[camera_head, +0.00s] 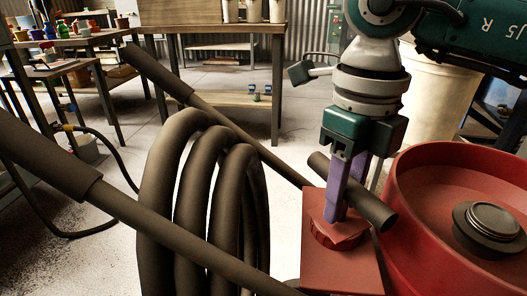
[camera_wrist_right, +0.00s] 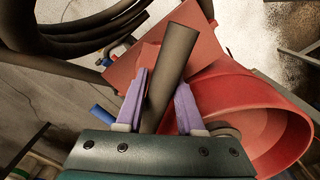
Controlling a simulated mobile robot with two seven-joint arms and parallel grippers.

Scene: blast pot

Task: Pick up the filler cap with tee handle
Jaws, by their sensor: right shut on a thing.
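The filler cap's tee handle (camera_head: 377,208) is a dark round bar, lying slanted above a red faceted piece (camera_head: 338,238) on a flat red plate (camera_head: 343,273). My right gripper (camera_head: 346,200) comes down from above with its purple fingers on either side of the bar, shut on it. In the right wrist view the tee handle (camera_wrist_right: 176,58) runs between the two fingertips of the gripper (camera_wrist_right: 163,82). The fingers hide part of the bar and the red piece. I cannot tell whether the cap is seated or lifted. My left gripper is not in view.
A red round vessel (camera_head: 420,250) with a dark ringed fitting (camera_head: 489,225) stands right of the plate. Thick coiled hose (camera_head: 160,200) and long dark bars (camera_head: 150,232) fill the left front. Workbenches (camera_head: 80,40) stand behind. Some pale floor (camera_head: 110,200) is clear.

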